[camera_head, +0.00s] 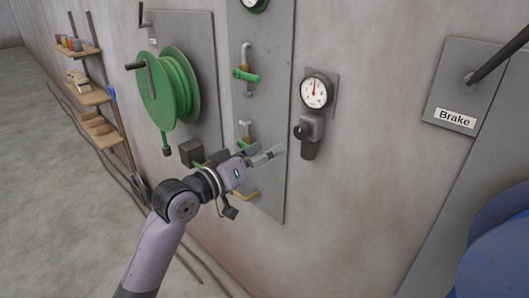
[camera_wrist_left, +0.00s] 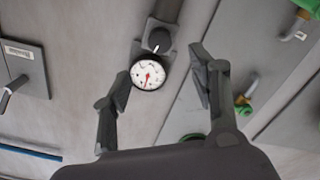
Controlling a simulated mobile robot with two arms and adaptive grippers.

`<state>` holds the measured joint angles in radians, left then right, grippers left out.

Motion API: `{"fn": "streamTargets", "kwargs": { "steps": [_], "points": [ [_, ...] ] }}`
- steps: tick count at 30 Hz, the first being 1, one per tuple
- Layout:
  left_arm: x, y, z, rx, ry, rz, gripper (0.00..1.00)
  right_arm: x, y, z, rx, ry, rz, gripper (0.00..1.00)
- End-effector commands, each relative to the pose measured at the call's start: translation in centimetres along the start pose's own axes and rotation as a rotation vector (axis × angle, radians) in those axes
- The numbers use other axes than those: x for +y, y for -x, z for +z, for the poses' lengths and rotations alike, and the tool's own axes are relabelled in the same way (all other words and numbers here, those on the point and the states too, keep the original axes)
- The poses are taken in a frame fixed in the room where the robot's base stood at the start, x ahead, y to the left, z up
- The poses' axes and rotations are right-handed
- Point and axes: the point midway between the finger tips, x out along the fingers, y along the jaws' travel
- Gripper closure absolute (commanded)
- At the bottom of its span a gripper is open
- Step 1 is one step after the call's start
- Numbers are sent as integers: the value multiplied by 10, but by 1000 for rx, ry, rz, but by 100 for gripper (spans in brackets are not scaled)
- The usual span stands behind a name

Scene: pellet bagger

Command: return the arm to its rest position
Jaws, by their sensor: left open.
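My left arm reaches up from the bottom of the head view. Its left gripper (camera_head: 267,155) is in front of the grey wall panel (camera_head: 268,70), near the lower green-handled valve (camera_head: 246,130). In the left wrist view the left gripper (camera_wrist_left: 163,88) is open, with its two fingers apart and nothing between them. Beyond the fingers is a round white gauge (camera_wrist_left: 148,74) with a red needle, and a dark knob (camera_wrist_left: 158,40) next to it. My right gripper does not show in either view.
A green hose reel (camera_head: 170,85) hangs on the wall to the left. The gauge (camera_head: 315,91) and knob (camera_head: 302,131) are right of the gripper. A brake lever panel (camera_head: 455,95) and a blue rounded object (camera_head: 505,250) stand at the right. Shelves (camera_head: 88,95) are far left.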

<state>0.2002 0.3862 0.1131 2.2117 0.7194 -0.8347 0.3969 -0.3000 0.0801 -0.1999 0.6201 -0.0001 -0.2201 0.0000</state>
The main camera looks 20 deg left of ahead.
Motion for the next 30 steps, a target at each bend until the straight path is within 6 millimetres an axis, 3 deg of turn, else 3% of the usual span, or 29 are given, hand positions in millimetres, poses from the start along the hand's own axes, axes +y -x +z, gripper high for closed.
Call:
{"fn": "streamTargets", "kwargs": {
  "steps": [9, 11, 14, 18, 22, 26, 30],
  "points": [
    [-5, -2, 5, -6, 4, -9, 46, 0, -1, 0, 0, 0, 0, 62],
    [-16, -6, 15, -18, 10, -28, 46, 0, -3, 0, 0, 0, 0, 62],
    [-52, -16, 48, -55, 25, -91, 46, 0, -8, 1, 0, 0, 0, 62],
    [-121, -27, 126, -144, 36, -216, 46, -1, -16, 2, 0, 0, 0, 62],
    [-180, -22, 207, -243, 27, -326, 46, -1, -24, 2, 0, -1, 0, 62],
    [-228, -2, 293, -355, 5, -420, 46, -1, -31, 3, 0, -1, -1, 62],
    [-269, 33, 387, -486, -30, -502, 46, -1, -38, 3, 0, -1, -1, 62]
  ]
}}
